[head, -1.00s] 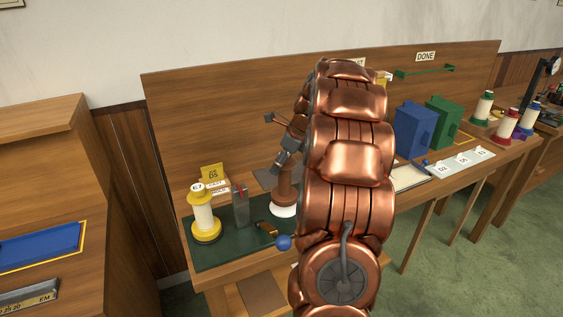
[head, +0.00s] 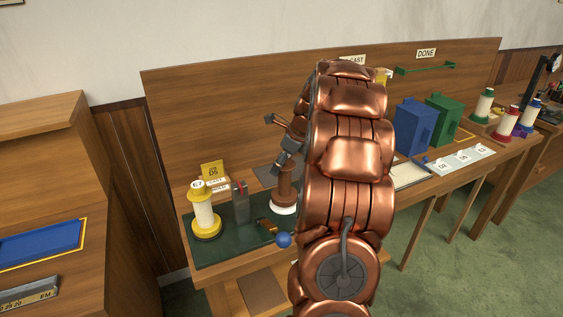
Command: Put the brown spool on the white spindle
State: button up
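The brown spool (head: 285,183) stands upright over a white round base (head: 283,209), seemingly the white spindle's, on the green mat. Its right side is hidden behind my copper arm. No spindle post shows above the spool, so I cannot tell how far down it sits. My gripper (head: 283,159) is at the top of the spool, tilted down to the left. Its fingers are small and partly hidden, so I cannot tell whether they are apart, or touching the spool.
A yellow spool with white thread (head: 204,217) and a grey block (head: 241,204) stand left on the green mat (head: 215,254). A blue ball (head: 284,240) is at the front. Blue (head: 414,129) and green (head: 444,119) boxes stand right, beyond my arm.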

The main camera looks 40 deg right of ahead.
jog(key=shift+f, duration=0.95)
jog(key=o, duration=1.7)
jog(key=shift+r+p, duration=2.4)
jog(key=shift+r, duration=0.65)
